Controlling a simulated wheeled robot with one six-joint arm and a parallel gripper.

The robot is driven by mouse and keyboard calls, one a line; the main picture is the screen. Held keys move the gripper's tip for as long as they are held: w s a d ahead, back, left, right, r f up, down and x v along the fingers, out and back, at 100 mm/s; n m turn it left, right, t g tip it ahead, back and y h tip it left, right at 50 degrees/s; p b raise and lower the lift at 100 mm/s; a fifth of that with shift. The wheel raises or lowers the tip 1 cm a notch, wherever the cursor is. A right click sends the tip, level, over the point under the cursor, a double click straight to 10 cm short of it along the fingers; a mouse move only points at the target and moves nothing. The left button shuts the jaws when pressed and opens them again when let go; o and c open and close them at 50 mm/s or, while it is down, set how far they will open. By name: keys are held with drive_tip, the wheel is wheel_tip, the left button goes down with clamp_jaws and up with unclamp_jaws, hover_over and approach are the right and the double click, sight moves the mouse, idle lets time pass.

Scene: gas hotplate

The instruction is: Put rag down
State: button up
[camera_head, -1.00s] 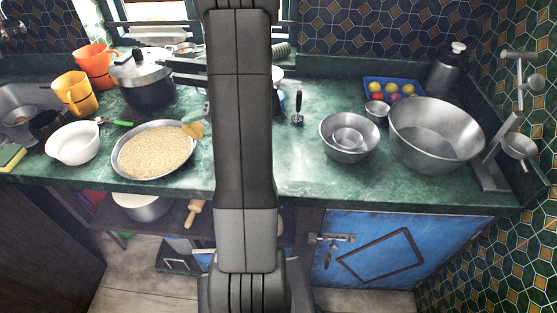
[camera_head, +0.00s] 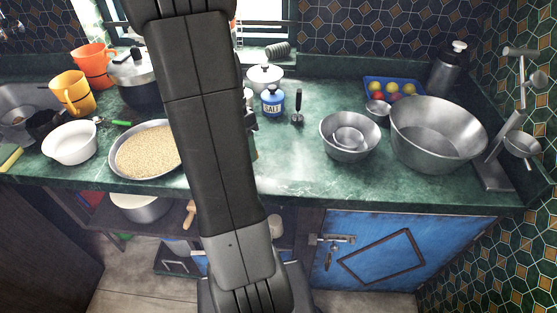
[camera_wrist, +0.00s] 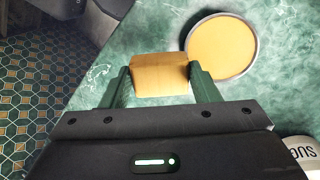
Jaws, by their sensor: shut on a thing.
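The rag (camera_wrist: 160,74) is a folded yellow-orange cloth in the wrist view. My gripper (camera_wrist: 159,84) has its two dark green fingers at the rag's left and right sides and is shut on it. The rag is over the green marble counter (camera_wrist: 130,42), beside a round pan of grain (camera_wrist: 222,46). I cannot tell whether its underside touches the counter. In the head view my arm hides the gripper and the rag. The grain pan also shows there, at the left (camera_head: 145,150), partly covered by my arm.
A sugar jar (camera_wrist: 302,150) is at the lower right of the wrist view. In the head view a blue salt jar (camera_head: 272,102) stands right of my arm, with metal bowls (camera_head: 437,135) farther right. Counter between salt jar and bowls is mostly clear.

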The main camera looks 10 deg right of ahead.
sight(278, 159)
drive_tip(key=w+d+r+n+t+y, duration=0.1)
drive_tip(key=d+r+n+t, duration=0.2)
drive_tip(key=d+r+n, duration=0.2)
drive_tip(key=d+n, duration=0.2)
drive_tip(key=d, duration=0.2)
drive_tip(key=shift+d+r+n+b, duration=0.25)
drive_tip(key=shift+d+n+b, duration=0.05)
drive_tip(key=shift+d, duration=0.1)
wheel_tip(278, 159, down, 10)
drive_tip(key=shift+r, duration=0.15)
drive_tip(key=o, duration=0.9)
drive_tip(key=shift+f+b, duration=0.2)
drive_tip(key=shift+b, duration=0.25)
drive_tip(key=r, duration=0.9)
drive_tip(key=r+p, duration=0.1)
drive_tip(key=r, duration=0.4)
drive_tip(key=shift+w+d, duration=0.2)
drive_tip(key=shift+d, duration=0.1)
drive_tip(key=shift+f, duration=0.1)
